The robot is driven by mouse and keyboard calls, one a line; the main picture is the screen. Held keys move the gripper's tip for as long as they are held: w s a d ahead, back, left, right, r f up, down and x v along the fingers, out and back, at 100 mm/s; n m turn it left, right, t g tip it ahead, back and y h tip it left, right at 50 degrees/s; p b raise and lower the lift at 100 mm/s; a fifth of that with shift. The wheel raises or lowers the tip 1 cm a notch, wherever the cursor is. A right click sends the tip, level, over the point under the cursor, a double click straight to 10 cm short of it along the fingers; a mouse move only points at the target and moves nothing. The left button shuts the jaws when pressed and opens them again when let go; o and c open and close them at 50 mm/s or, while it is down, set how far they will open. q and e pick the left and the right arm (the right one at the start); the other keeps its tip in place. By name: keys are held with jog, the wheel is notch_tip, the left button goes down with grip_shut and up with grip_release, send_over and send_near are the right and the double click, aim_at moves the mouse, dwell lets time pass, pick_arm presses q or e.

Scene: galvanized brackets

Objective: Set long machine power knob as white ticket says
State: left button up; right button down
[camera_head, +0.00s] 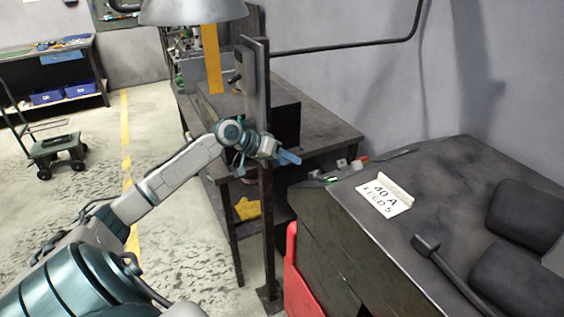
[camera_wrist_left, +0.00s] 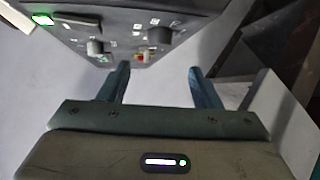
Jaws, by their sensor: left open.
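A white ticket (camera_head: 384,196) lies on the long dark machine (camera_head: 350,240) at the right; its top line reads "40 A", and the line below looks like "FEEDS". In the left wrist view the dark control panel (camera_wrist_left: 120,12) fills the top. It carries a dark knob (camera_wrist_left: 95,47), another dark knob (camera_wrist_left: 160,36) and a small red and yellow part (camera_wrist_left: 143,58). The knob settings and scale marks are too small to read. My left gripper (camera_head: 289,158) is open and empty, short of the panel; its fingers (camera_wrist_left: 157,82) also show in the wrist view. My right gripper is out of view.
A green-lit switch (camera_wrist_left: 42,19) sits at the panel's corner. A dark workbench (camera_head: 330,125) with a post (camera_head: 266,220) stands behind and beside my left arm. A red bin (camera_head: 300,280) stands by the machine. A black handle (camera_head: 428,246) lies on the machine's top.

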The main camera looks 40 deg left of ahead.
pick_arm(q)
jog(key=shift+s+a+r, duration=0.3)
jog(key=shift+s+r, duration=0.05)
jog(key=shift+s, duration=0.05)
dwell(0.5)
